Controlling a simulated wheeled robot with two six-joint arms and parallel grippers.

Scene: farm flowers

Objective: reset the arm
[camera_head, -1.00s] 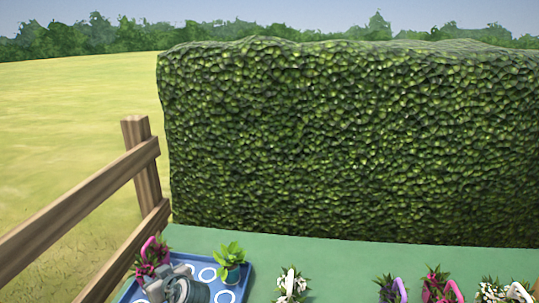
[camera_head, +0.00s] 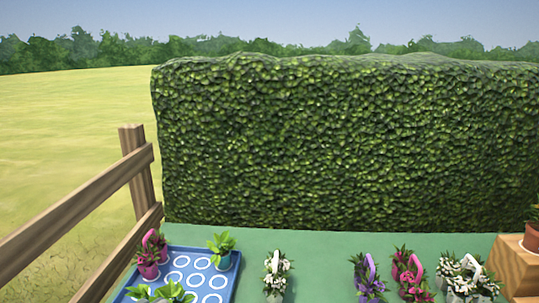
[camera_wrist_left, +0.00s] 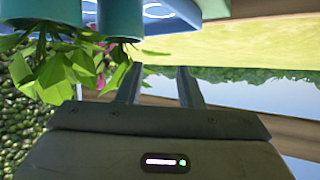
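My left gripper (camera_wrist_left: 160,82) shows in the left wrist view, where its two fingers stand apart with nothing between them. That view is upside down, with teal pots (camera_wrist_left: 120,18) and green leaves (camera_wrist_left: 60,75) close beside the fingers. No part of my left arm shows in the head view. My right gripper is in neither view.
A blue tray (camera_head: 190,293) with white rings stands at the left of the green table (camera_head: 310,240). It holds a pink-flowered pot (camera_head: 148,268), a green plant (camera_head: 222,245) and more leaves in front. White (camera_head: 275,270), purple (camera_head: 366,280) and pink (camera_head: 407,268) potted flowers stand rightward.

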